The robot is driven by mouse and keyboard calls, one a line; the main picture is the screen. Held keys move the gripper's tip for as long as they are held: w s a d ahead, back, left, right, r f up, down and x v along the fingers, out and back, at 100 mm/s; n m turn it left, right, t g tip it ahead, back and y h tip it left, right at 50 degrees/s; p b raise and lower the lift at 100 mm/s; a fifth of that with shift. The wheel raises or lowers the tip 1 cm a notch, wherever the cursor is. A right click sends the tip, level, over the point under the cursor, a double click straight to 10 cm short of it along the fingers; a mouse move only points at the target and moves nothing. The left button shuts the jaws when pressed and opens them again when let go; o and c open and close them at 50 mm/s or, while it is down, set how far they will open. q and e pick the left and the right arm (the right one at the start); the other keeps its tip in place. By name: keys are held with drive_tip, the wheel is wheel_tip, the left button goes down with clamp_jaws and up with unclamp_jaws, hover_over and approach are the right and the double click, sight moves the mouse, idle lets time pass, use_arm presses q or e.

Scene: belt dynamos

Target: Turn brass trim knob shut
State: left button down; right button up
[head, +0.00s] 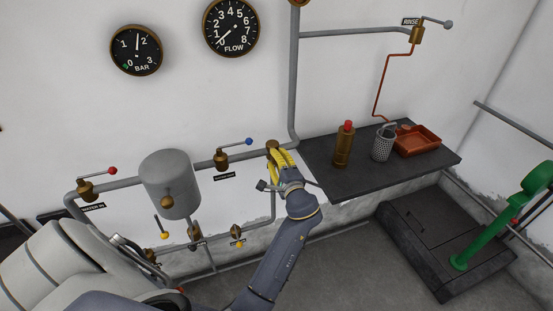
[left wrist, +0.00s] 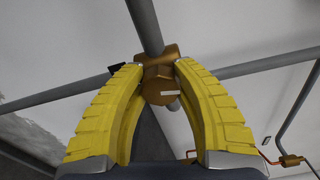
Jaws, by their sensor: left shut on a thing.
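The brass trim knob (left wrist: 160,88) shows in the left wrist view, between the tips of my yellow fingers, with a short white mark on its face. It sits on a brass fitting where grey pipes meet. In the head view the brass fitting (head: 272,145) shows just past my fingers, and the knob is mostly hidden by them. My left gripper (head: 280,156) is shut on the knob; it also shows in the left wrist view (left wrist: 160,72). My right gripper is not in view.
A blue-handled valve (head: 221,160) and a grey tank (head: 168,183) are left of my gripper. A dark shelf (head: 345,180) on the right holds a brass bottle (head: 343,147), a perforated cup (head: 383,144) and an orange tray (head: 417,140). BAR (head: 136,50) and FLOW (head: 231,27) gauges hang above.

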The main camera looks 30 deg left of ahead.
use_arm(q)
drive_tip(key=shift+s+a+n, duration=0.1)
drive_tip(key=shift+a+n, duration=0.05)
drive_tip(key=shift+n, duration=0.75)
drive_tip(key=c, duration=1.3)
unclamp_jaws()
drive_tip(key=o, duration=0.4)
